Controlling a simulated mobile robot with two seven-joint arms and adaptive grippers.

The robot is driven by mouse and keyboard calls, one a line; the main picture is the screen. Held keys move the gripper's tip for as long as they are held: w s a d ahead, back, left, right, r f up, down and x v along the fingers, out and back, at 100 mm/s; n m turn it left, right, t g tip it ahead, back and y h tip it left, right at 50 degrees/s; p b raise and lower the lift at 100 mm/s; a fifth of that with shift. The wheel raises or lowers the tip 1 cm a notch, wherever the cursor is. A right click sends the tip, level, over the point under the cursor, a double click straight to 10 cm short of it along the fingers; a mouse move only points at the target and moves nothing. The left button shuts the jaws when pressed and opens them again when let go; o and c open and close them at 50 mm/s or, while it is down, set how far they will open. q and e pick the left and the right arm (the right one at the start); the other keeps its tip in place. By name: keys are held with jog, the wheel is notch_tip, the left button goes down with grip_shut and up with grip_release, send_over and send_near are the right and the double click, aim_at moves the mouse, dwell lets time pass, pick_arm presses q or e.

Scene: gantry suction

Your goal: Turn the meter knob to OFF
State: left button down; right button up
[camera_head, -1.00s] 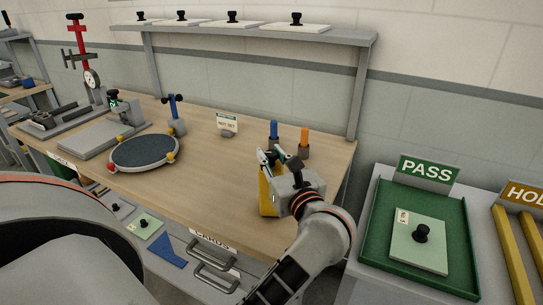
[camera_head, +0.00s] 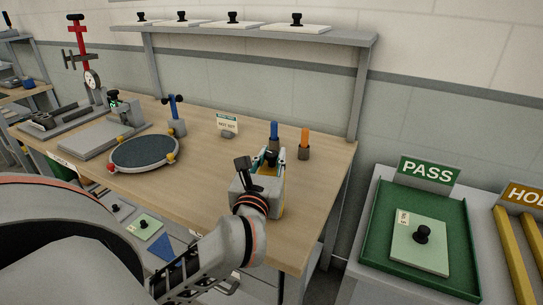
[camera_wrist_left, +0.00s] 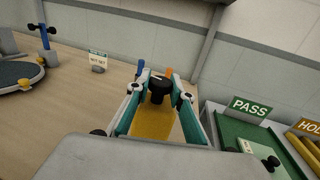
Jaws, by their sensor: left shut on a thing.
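The yellow meter (camera_wrist_left: 152,124) stands on the wooden bench. In the head view only a strip of it shows beside my gripper. Its black knob (camera_wrist_left: 159,91) sits between the two teal fingers of my left gripper (camera_wrist_left: 159,86), with a white mark near its top in the wrist view. My left gripper also shows in the head view (camera_head: 268,160), shut on the knob, and its body covers most of the meter. The dial markings are hidden, so I cannot read the setting. My right gripper is not in view.
Blue (camera_head: 274,132) and orange (camera_head: 304,138) handled tools stand just behind the meter. A small sign (camera_head: 227,123), a round dark plate (camera_head: 144,152) and gauges are to the left. A green PASS tray (camera_head: 467,228) is at right. The bench between plate and meter is clear.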

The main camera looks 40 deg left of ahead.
pick_arm(q)
jog(key=shift+m+h, duration=0.3)
jog(key=shift+h, duration=0.1)
dwell(0.9)
jog(key=c, duration=1.7)
grip_release()
jog(key=shift+y, duration=0.3)
